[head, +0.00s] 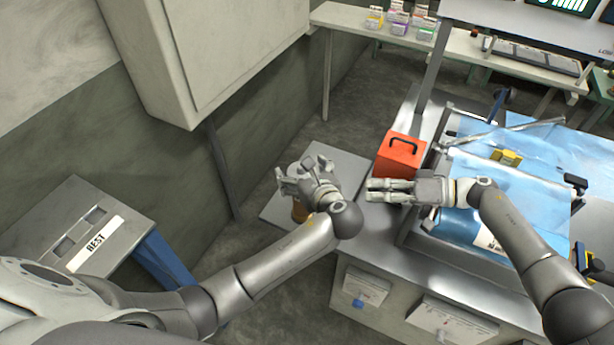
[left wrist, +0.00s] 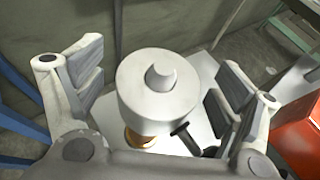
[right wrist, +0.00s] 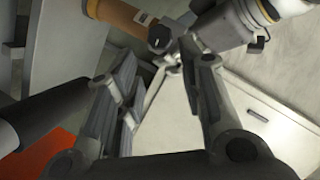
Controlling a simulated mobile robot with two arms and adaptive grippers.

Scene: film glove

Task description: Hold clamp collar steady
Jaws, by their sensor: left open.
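A pale round collar (left wrist: 150,95) with a crescent-shaped opening in its top shows in the left wrist view. A dark lever (left wrist: 185,138) sticks out near its lower right, and an orange-brown cylinder (left wrist: 140,137) shows beneath. My left gripper (head: 305,175) is open above the small grey table, its fingers on either side of the collar with visible gaps.
The red box (head: 400,158) with a black handle stands on the workbench just behind my right gripper. The small grey table (head: 342,168) carries the cylinder. Blue sheeting (head: 565,150) covers the bench at right. A grey REST stand (head: 85,215) is at left.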

